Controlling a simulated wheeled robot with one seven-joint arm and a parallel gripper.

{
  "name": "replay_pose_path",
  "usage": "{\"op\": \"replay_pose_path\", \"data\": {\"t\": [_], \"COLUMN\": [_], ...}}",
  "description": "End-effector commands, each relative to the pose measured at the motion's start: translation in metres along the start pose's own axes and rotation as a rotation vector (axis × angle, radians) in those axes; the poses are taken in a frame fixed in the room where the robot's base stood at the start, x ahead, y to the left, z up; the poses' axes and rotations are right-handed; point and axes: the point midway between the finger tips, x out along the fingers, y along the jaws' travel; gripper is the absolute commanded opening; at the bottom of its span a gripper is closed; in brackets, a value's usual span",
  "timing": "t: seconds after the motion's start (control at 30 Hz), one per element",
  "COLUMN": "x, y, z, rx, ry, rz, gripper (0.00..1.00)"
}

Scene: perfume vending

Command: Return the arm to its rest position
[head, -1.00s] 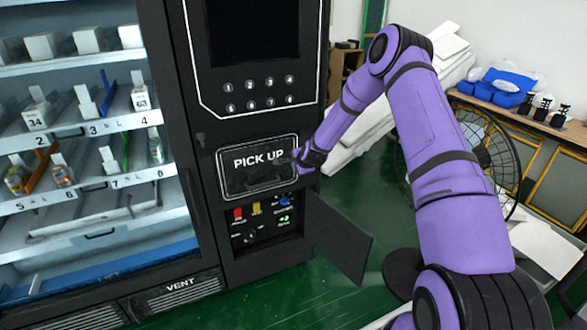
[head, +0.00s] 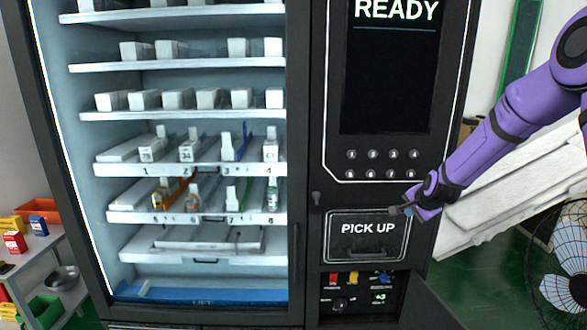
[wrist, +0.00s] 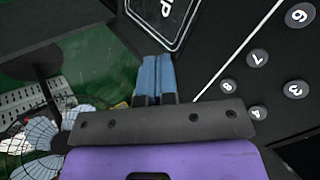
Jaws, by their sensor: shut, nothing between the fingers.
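My purple arm reaches in from the right in the head view. My gripper (head: 398,210) is in front of the black vending machine (head: 308,215), at the upper right of the PICK UP flap (head: 366,236). In the wrist view the two blue fingers (wrist: 155,80) of my gripper are together, with nothing between them. The flap's corner shows just beyond them. From these views I cannot tell whether the fingertips touch the machine.
A small door (head: 426,303) hangs open below the flap, beside switches. A keypad (head: 382,163) is above. A fan (head: 562,280) and white panels (head: 505,190) stand at right. A shelf with coloured boxes (head: 15,242) is at far left.

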Motion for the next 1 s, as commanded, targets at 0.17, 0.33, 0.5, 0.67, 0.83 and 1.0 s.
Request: {"op": "replay_pose_path", "data": {"t": [0.17,0.33,0.5,0.67,0.83,1.0], "x": [-0.070,-0.133,-0.194,-0.251,-0.307,-0.359], "y": [-0.018,-0.024,-0.022,-0.012,0.005,0.030], "z": [0.013,0.028,0.045,0.062,0.081,0.102], "rx": [-0.165,-0.308,-0.442,-0.558,-0.671,-0.778], "ry": [-0.011,-0.024,-0.037,-0.052,-0.071,-0.095], "rz": [0.032,0.066,0.097,0.125,0.149,0.168], "gripper": [0.00,0.00,0.00,0.00,0.00,0.00]}}
